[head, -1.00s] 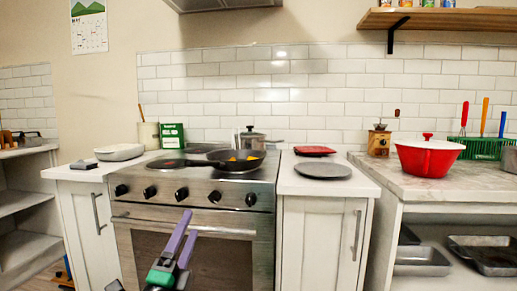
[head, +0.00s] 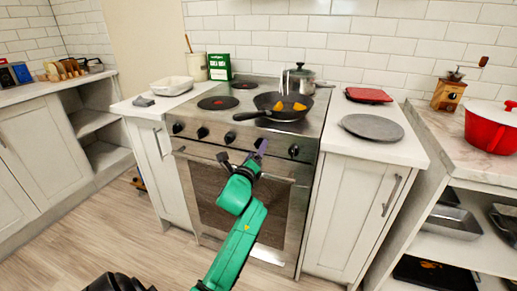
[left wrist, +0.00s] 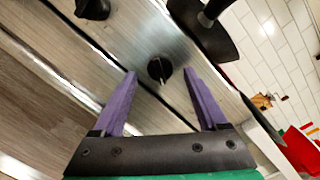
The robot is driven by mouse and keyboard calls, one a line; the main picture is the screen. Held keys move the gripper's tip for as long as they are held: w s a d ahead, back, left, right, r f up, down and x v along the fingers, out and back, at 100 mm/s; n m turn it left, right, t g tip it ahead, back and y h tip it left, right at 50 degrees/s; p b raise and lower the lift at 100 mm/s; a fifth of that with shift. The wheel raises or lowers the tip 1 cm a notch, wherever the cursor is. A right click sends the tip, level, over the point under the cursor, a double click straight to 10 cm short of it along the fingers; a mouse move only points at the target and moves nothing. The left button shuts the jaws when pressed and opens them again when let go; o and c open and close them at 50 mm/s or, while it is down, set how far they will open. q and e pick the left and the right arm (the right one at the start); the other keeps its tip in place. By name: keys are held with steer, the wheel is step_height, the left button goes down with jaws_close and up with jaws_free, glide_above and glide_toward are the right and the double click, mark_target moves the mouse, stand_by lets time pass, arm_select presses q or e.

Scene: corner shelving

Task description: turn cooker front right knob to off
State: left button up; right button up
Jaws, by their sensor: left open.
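The cooker (head: 240,215) has a steel front with a row of several black knobs. The rightmost knob (head: 294,151) shows clear of my arm in the head view. My left gripper (head: 262,148), with purple fingers on a green arm, is in front of the knob panel, just left of that knob, and partly hides the knob beside it. In the left wrist view, my open gripper (left wrist: 160,74) has a black knob (left wrist: 159,68), apparently the rightmost one, framed between its fingertips. I cannot tell how far off it is. Another knob (left wrist: 92,8) shows at upper left. My right gripper is not seen.
A black pan (head: 283,106) with orange food sits on the hob, its handle reaching left above the knobs. A pot (head: 301,80) stands behind it. The oven handle (head: 225,166) runs below the knobs. A grey round plate (head: 372,127) lies on the right counter.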

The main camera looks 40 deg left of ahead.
mark_target(259, 145)
arm_select(q)
steer(key=shift+x, duration=1.05)
steer(key=shift+c, duration=0.3)
jaws_close()
